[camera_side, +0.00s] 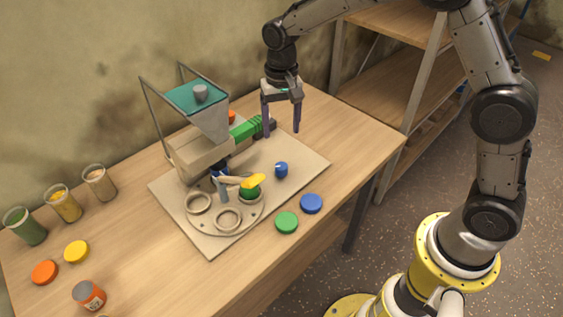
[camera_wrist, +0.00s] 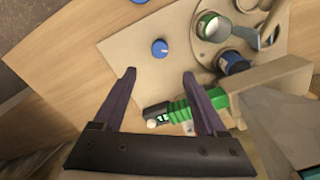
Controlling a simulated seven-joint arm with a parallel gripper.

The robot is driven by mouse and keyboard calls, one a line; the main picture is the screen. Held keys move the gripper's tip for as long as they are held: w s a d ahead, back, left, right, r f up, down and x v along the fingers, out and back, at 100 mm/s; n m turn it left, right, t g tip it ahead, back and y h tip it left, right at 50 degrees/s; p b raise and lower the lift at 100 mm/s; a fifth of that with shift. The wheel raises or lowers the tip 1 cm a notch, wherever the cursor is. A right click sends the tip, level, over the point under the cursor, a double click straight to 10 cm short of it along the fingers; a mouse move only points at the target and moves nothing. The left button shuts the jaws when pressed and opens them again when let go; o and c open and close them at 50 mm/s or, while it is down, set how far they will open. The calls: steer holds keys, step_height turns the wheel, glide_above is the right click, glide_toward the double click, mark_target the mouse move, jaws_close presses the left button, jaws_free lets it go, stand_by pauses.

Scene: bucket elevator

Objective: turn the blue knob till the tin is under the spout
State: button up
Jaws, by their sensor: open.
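The blue knob (camera_side: 281,170) stands on the beige board, right of the round plate; it also shows in the wrist view (camera_wrist: 160,48). My gripper (camera_side: 281,133) is open and empty above the board's back part, with the knob beyond its fingertips in the wrist view (camera_wrist: 159,75). A blue round item (camera_wrist: 232,62) stands nearer the hopper's body. I cannot clearly make out the spout's mouth or which tin lies below it.
A hopper with a teal top (camera_side: 205,120) stands at the board's back. A green ribbed handle (camera_side: 245,130) sticks out close beside my gripper. Loose green (camera_side: 286,222) and blue (camera_side: 311,203) discs lie in front. Jars (camera_side: 66,206) stand at left. The table's right corner is clear.

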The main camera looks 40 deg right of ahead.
mark_target(282, 165)
step_height(282, 165, down, 13)
steer(key=shift+r, duration=0.1)
stand_by(0.3)
jaws_close()
stand_by(0.4)
